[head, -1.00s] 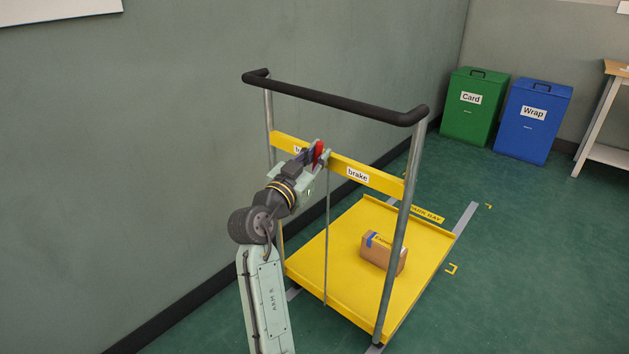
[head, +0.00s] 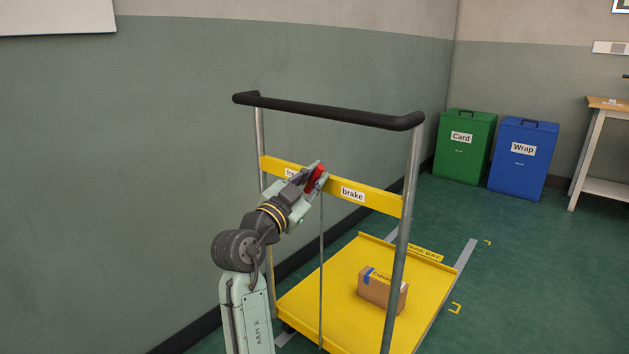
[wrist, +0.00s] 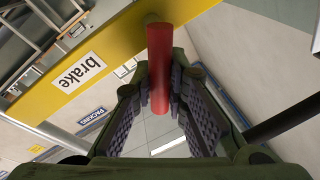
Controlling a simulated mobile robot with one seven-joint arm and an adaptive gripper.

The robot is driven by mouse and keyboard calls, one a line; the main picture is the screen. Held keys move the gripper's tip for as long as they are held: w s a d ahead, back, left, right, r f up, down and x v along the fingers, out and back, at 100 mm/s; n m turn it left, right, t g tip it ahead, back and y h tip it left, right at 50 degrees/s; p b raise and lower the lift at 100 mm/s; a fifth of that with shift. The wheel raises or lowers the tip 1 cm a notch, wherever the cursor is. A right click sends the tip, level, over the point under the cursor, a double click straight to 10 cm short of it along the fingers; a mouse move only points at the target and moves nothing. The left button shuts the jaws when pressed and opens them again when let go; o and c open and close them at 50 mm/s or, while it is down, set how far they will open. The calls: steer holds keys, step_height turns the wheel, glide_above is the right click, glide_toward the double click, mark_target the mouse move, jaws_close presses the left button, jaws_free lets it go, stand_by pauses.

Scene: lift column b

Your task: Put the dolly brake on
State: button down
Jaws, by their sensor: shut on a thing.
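The yellow dolly (head: 300,302) stands on the floor with a black push handle (head: 330,112) on grey posts. A yellow crossbar (head: 385,202) carries a "brake" label (head: 352,194) on the right and another label on the left, mostly hidden by my gripper. A red lever (head: 316,177) sits at the crossbar between the labels, leaning right at its top; a thin rod runs down below it. My gripper (head: 312,180) is shut on the red lever. In the wrist view the lever (wrist: 159,65) is between my gripper's pads (wrist: 160,100), with the "brake" label (wrist: 78,72) to the left.
A cardboard box (head: 381,291) with blue tape lies on the dolly deck. Green "Card" (head: 463,150) and blue "Wrap" (head: 522,160) bins stand at the back wall, beside a table (head: 606,108). A wall is close on the left. Floor right of the dolly is clear.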

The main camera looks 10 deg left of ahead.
steer(key=c, duration=1.6)
jaws_free()
steer(key=shift+o, duration=0.2)
steer(key=v, duration=0.7)
steer(key=shift+s, duration=0.25)
steer(key=shift+f, duration=0.1)
